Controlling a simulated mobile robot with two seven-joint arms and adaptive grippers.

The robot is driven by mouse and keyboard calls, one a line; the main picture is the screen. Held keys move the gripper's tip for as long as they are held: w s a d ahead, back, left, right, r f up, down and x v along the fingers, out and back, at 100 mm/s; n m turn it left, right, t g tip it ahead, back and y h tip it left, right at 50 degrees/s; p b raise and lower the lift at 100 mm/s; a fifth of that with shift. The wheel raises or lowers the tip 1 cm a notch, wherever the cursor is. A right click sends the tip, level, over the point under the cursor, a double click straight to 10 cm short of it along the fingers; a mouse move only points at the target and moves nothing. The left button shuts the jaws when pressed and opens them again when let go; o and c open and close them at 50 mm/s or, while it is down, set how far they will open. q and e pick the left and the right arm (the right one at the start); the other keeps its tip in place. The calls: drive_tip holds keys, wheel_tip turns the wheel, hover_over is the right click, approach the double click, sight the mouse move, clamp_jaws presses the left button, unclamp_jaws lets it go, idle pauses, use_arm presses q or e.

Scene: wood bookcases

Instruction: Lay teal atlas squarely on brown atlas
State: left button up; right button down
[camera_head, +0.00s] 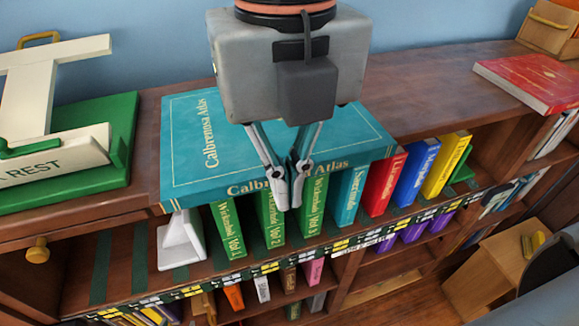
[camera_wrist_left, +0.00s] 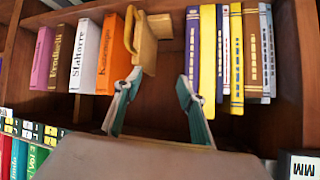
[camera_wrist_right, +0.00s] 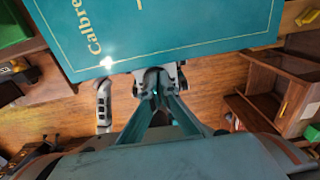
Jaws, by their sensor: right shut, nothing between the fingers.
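The large teal atlas (camera_head: 188,143) lies flat on top of the bookcase, its titled spine facing the front edge; part of its cover is hidden by my right arm. In the right wrist view its teal cover (camera_wrist_right: 160,25) fills the top. No brown atlas can be made out; whether one is under the teal atlas is hidden. My right gripper (camera_head: 290,190) is shut and empty, its fingertips in front of the teal spine; it also shows in the right wrist view (camera_wrist_right: 157,85). My left gripper (camera_wrist_left: 160,88) is open and empty, facing a shelf of books.
A green stand with a white "REST" sign (camera_head: 60,170) is left of the atlas, a red book (camera_head: 530,82) far right. Upright books, such as a red one (camera_head: 384,183), and a white bookend (camera_head: 181,240) stand on the shelf below. The top right of the atlas is clear.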

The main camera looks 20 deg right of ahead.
drive_tip(key=shift+w, duration=0.65)
drive_tip(key=shift+w+a, duration=0.1)
drive_tip(key=shift+w, duration=1.25)
drive_tip(key=shift+s, duration=0.1)
